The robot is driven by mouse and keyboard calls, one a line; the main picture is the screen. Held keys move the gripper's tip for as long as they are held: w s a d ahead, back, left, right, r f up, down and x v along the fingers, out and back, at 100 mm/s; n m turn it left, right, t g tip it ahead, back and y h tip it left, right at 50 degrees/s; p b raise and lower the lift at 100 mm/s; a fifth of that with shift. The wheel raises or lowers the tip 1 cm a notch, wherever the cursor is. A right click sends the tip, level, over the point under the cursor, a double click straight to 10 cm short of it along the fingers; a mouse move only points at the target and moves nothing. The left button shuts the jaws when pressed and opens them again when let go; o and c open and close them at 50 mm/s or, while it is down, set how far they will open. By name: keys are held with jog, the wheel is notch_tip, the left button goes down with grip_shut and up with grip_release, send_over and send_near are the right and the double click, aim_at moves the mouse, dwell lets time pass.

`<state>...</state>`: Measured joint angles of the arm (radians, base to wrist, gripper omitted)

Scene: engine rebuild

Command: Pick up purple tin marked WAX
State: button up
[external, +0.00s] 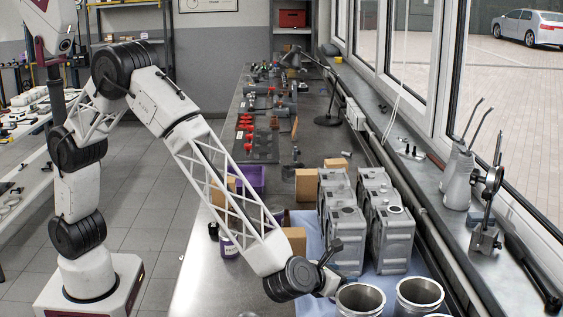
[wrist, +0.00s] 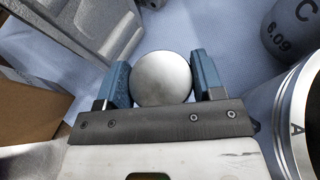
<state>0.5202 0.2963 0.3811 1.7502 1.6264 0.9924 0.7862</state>
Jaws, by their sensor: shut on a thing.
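In the wrist view my gripper (wrist: 161,76) has its two blue fingers closed on either side of a round thing with a plain silver-grey top (wrist: 161,78). Its sides are hidden, so I cannot tell its colour or any marking. In the external view my gripper is low over the bench's front right, by the engine blocks; its fingertips and the held thing are hidden there. A container with a purple and white label (external: 228,244) stands on the bench left of my forearm; its lettering is too small to read.
A blue cloth (wrist: 225,25) lies under the gripper. A grey engine block (wrist: 92,25) and a cardboard box (wrist: 30,100) are close on the left. A metal cylinder marked A (wrist: 304,120) and a grey one marked C (wrist: 292,30) are on the right. A purple bin (external: 250,178) stands farther back.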

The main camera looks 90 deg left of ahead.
jog(key=shift+r, duration=0.15)
jog(key=shift+r, duration=0.75)
notch_tip(320, 180, up, 2)
jog(key=shift+r, duration=0.1)
jog(key=s+a, duration=0.2)
jog(key=s, duration=0.5)
jog(key=s+a+r, duration=0.1)
jog(key=s+a, duration=0.2)
jog(key=s, duration=0.5)
jog(key=shift+a, duration=0.2)
